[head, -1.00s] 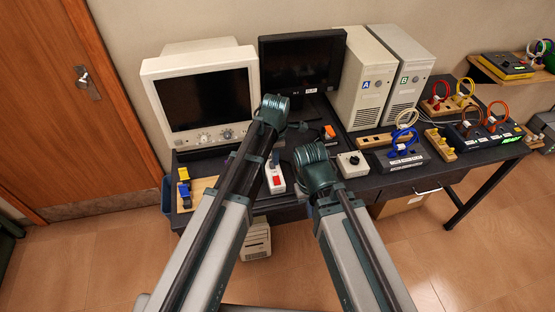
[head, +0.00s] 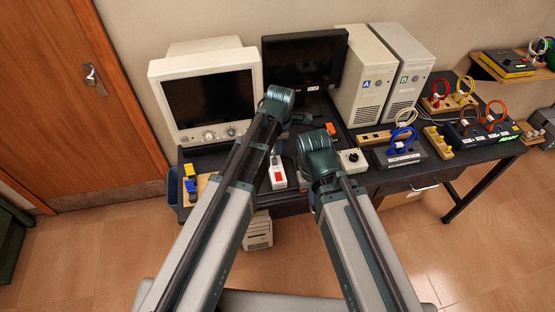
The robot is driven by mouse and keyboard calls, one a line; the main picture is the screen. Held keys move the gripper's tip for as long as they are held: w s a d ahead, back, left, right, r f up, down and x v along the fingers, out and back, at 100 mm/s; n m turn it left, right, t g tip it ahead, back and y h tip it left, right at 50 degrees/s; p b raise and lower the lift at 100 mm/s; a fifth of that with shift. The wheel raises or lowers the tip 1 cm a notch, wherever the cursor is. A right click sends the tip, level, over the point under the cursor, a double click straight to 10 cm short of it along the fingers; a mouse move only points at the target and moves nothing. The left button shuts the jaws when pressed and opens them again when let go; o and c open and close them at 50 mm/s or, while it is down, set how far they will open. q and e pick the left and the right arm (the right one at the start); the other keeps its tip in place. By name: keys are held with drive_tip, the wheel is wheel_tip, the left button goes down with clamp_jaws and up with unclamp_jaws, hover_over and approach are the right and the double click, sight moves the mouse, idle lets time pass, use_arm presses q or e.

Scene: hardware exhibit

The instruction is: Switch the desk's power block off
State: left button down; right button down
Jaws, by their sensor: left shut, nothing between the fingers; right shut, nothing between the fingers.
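The power block (head: 278,182) is a small white block with red on top, lying near the desk's (head: 375,182) front edge, left of centre. It shows between my two forearms, and I cannot read its switch position. My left gripper (head: 301,119) is shut and empty beyond its wrist, above the desk in front of the dark monitor, behind the block. My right gripper (head: 303,182) is mostly hidden by its own wrist and forearm; it is shut and empty, just right of the block. I cannot tell whether it touches anything.
A CRT monitor (head: 207,95) and a dark flat monitor (head: 302,60) stand at the back. Two towers (head: 362,80) are right of them. A white box with a black knob (head: 352,161) and a cable panel (head: 400,157) lie right of my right wrist. Yellow-blue parts (head: 190,183) sit far left.

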sight(277, 174)
use_arm(q)
drive_tip(key=shift+s, duration=0.3)
drive_tip(key=f+b, duration=0.4)
drive_tip(key=w+f+b, duration=0.1)
drive_tip(key=f+b, duration=0.9)
drive_tip(key=shift+w+a, duration=0.2)
drive_tip(key=shift+w, duration=0.1)
